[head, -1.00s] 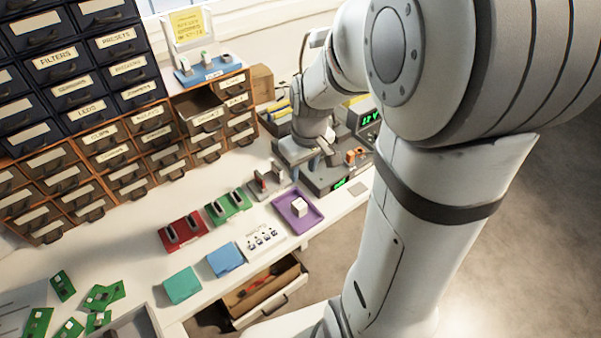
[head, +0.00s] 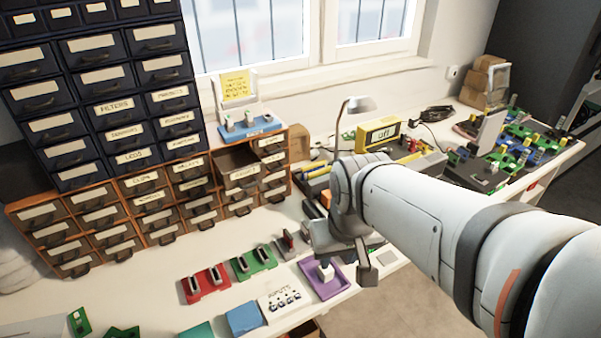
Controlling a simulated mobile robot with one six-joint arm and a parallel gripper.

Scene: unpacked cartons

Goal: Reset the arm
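My arm reaches in from the right edge of the head view, its white links large in the foreground. My gripper (head: 335,250) hangs at the arm's end over the front edge of the workbench, near the purple tray (head: 335,287). A white cube (head: 325,272) sits in that tray, just below the gripper in the picture. The fingers are small and partly merged with the grey parts behind them, so I cannot tell how far apart they are. I see nothing clearly held.
Dark and brown drawer cabinets (head: 115,100) stand at the left; one brown drawer is open. Red (head: 205,284) and green (head: 250,264) trays lie on the white bench. A lamp (head: 360,105), a yellow meter (head: 378,133) and a cluttered board area (head: 500,150) stand farther back.

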